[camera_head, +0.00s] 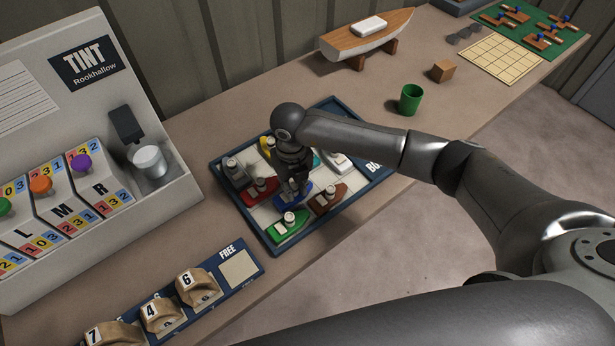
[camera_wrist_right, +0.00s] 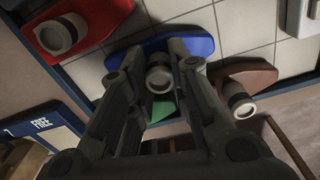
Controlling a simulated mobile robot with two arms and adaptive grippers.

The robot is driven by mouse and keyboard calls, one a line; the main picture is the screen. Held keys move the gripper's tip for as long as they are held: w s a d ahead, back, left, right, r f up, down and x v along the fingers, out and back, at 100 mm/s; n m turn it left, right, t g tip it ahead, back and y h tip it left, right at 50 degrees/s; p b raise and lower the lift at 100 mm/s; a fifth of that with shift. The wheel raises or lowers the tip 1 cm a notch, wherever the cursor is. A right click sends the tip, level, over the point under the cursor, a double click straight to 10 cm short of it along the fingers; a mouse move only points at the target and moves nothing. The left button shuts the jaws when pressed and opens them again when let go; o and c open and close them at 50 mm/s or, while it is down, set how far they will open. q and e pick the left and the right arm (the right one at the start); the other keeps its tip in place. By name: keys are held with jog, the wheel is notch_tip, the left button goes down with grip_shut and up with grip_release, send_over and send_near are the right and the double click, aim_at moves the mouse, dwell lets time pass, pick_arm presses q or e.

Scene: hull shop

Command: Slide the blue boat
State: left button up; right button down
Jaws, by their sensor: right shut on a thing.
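The blue boat (camera_head: 291,202) lies on the tiled tray (camera_head: 238,207) in the middle of the bench, partly hidden under my right gripper (camera_head: 292,190). In the right wrist view the blue boat (camera_wrist_right: 200,46) has a pale round funnel, and the fingers of my right gripper (camera_wrist_right: 160,75) are shut on this funnel from both sides. A red boat (camera_head: 262,190) is to its left, a brown boat (camera_head: 328,198) to its right and a green boat (camera_head: 288,228) just in front. My left gripper is not in view.
Grey boats (camera_head: 234,170) and a yellow boat (camera_head: 265,147) share the tray, which has a raised dark rim. A tint machine (camera_head: 150,160) stands left, numbered wooden blocks (camera_head: 198,287) in front. A green cup (camera_head: 410,99) and model hull (camera_head: 366,36) stand behind right.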

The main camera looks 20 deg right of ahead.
jog(key=a, duration=0.2)
jog(key=s+a, duration=0.2)
jog(key=a, duration=0.1)
jog(key=shift+a+b, duration=0.35)
jog(key=shift+b, duration=0.05)
jog(key=c, duration=1.5)
grip_release()
jog(key=shift+s+a, duration=0.1)
jog(key=shift+o, duration=1.1)
jog(key=shift+r, duration=0.15)
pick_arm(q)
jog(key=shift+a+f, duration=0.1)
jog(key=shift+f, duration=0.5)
pick_arm(e)
notch_tip(320, 180, up, 12)
jog(key=shift+a, duration=0.1)
